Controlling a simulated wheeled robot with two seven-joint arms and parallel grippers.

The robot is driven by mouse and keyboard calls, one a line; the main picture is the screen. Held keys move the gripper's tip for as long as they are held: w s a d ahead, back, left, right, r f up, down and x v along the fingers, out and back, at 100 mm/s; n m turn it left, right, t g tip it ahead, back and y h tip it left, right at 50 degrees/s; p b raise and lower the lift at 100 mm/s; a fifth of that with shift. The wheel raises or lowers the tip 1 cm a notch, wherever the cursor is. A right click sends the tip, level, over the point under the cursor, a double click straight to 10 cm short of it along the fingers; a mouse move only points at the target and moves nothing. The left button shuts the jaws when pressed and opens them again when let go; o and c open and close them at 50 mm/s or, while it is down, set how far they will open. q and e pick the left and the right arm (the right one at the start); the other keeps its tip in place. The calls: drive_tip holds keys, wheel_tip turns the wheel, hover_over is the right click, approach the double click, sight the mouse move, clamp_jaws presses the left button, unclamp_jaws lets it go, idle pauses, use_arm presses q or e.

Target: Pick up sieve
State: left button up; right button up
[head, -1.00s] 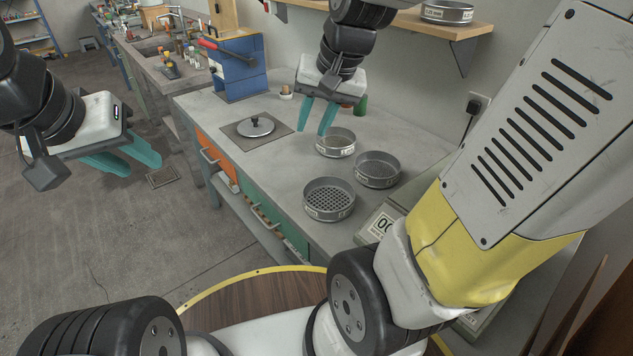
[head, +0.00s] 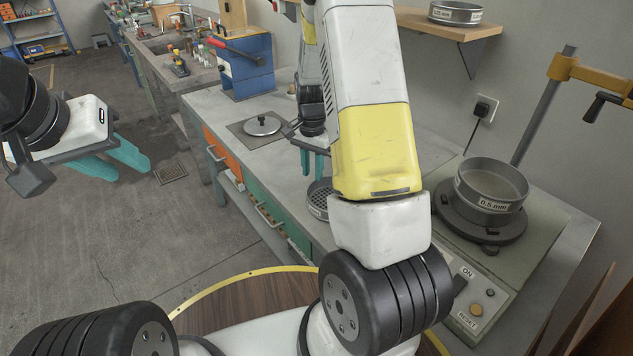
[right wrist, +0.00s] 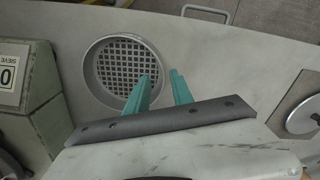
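A grey round sieve with a coarse square-hole mesh (head: 318,202) sits on the bench. In the head view my right arm hides part of it. The right wrist view shows this sieve (right wrist: 97,68) whole, flat on the bench. My right gripper (head: 312,174) is open and empty, pointing down; in the right wrist view its fingers (right wrist: 158,77) overlap the sieve's right rim, and contact cannot be told. Another sieve, labelled 0.5 mm (head: 490,188), sits on the shaker machine at right. A further sieve (head: 455,13) is on the wall shelf. My left gripper (head: 128,164) is open and empty over the floor.
The shaker (head: 473,263) with its upright post takes up the right end of the bench. A round lid with a knob (head: 262,126) lies on a dark plate, and a blue device (head: 247,75) stands farther back. Bare bench surrounds the coarse sieve.

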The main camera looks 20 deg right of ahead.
sight(313, 184)
drive_tip(key=f, duration=0.6)
drive_tip(key=shift+w+d, duration=0.15)
drive_tip(key=shift+w, duration=0.05)
drive_tip(key=shift+r, duration=0.1)
clamp_jaws()
idle(1.0)
